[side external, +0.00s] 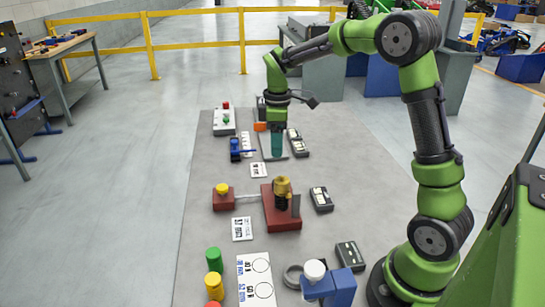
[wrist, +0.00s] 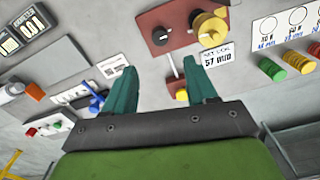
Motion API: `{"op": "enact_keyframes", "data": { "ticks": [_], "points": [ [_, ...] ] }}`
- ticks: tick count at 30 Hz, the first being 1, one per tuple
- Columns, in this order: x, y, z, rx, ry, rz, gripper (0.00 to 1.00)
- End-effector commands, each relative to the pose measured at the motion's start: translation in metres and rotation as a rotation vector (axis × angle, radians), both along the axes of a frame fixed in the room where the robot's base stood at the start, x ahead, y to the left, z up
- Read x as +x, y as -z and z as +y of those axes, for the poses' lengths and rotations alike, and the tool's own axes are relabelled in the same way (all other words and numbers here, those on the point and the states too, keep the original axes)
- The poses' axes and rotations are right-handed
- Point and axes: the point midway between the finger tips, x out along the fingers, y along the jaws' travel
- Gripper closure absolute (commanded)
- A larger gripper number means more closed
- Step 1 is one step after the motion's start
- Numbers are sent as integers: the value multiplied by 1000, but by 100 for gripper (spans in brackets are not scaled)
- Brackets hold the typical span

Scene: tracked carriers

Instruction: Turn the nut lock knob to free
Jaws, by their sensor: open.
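A dark red base (side external: 270,216) in the middle of the table carries a brass-yellow stacked knob (side external: 282,184). In the wrist view the same base (wrist: 150,20) shows the yellow knob (wrist: 208,24) and a black round knob (wrist: 161,36). A thin rod runs to a small red block (side external: 224,201) with a yellow knob (side external: 222,189); in the wrist view a finger partly hides this small yellow knob (wrist: 181,96). I cannot tell which is the nut lock knob. My gripper (side external: 277,152) is open and empty, beyond the red base; its teal fingers (wrist: 162,76) are apart.
A blue-handled device (side external: 236,149) and dark display boxes (side external: 298,143) stand near my gripper. A box with red and green buttons (side external: 224,121) is at the far end. Coloured cylinders (side external: 214,260) and a blue block (side external: 338,288) are at the near end.

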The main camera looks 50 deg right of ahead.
Motion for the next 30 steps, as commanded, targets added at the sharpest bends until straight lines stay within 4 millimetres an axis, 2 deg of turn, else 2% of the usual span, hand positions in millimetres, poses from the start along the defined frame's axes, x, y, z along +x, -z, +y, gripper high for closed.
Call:
{"op": "enact_keyframes", "data": {
  "ticks": [1, 9, 15, 21, 30],
  "points": [
    [-1, 13, 1, 2, 1, 5, 43],
    [-1, 72, 1, 2, 2, 5, 43],
    [-1, 106, 0, 2, 2, 3, 43],
    [0, 121, 0, 1, 2, -1, 43],
    [0, 123, 0, 0, 2, -2, 43]
  ]
}}
